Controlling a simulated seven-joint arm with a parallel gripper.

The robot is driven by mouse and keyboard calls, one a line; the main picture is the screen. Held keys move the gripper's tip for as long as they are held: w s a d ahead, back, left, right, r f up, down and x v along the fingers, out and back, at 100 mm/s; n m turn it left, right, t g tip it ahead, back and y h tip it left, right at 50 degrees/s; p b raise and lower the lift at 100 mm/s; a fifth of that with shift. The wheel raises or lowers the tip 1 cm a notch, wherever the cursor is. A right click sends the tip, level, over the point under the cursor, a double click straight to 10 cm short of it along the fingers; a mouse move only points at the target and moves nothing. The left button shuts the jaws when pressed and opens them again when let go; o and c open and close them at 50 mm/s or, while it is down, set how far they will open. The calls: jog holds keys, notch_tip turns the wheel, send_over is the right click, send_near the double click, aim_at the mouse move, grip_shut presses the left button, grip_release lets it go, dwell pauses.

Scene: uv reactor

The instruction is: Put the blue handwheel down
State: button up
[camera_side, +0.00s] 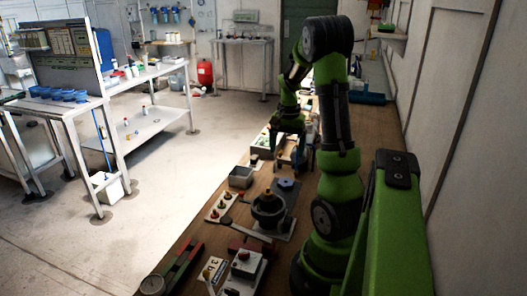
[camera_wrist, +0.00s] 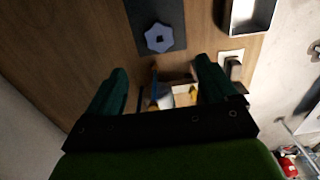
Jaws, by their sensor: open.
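The blue handwheel (camera_wrist: 159,38) lies flat on a dark square plate (camera_wrist: 172,14) on the wooden bench in the wrist view. In the side view the handwheel (camera_side: 286,184) shows as a small blue disc on the bench, left of my arm. My gripper (camera_wrist: 160,78) is open, its two green fingers spread apart with nothing held between them. In the wrist view the handwheel is ahead of the fingertips and apart from them. In the side view my gripper (camera_side: 291,167) hangs over the bench, just beyond the handwheel; its fingertips are small and dark there.
A grey open bin (camera_side: 241,177) stands left of the handwheel. A dark round pot-like device (camera_side: 268,211) with a long handle sits nearer the camera. A white switch block (camera_wrist: 231,62) is right of the fingers. Bare wood (camera_wrist: 70,50) lies left of the plate.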

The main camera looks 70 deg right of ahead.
jog(key=w+a+r+n+t, duration=0.2)
jog(key=w+a+r+n, duration=0.25)
jog(key=w+a, duration=0.4)
jog(key=s+a+r+n+t, duration=0.1)
jog(key=a+r+n, duration=0.1)
jog(key=a, duration=0.7)
jog(key=s+a+r+n+t+y, duration=0.1)
jog(key=a+r+n+t, duration=0.1)
jog(key=a, duration=0.7)
jog(key=s+a+r+n+t+y, duration=0.1)
jog(key=a+r+n+t, duration=0.1)
jog(key=a+n, duration=0.3)
jog(key=a+r, duration=0.1)
jog(key=a, duration=0.3)
jog(key=shift+s+r, duration=0.15)
jog(key=shift+s, duration=0.15)
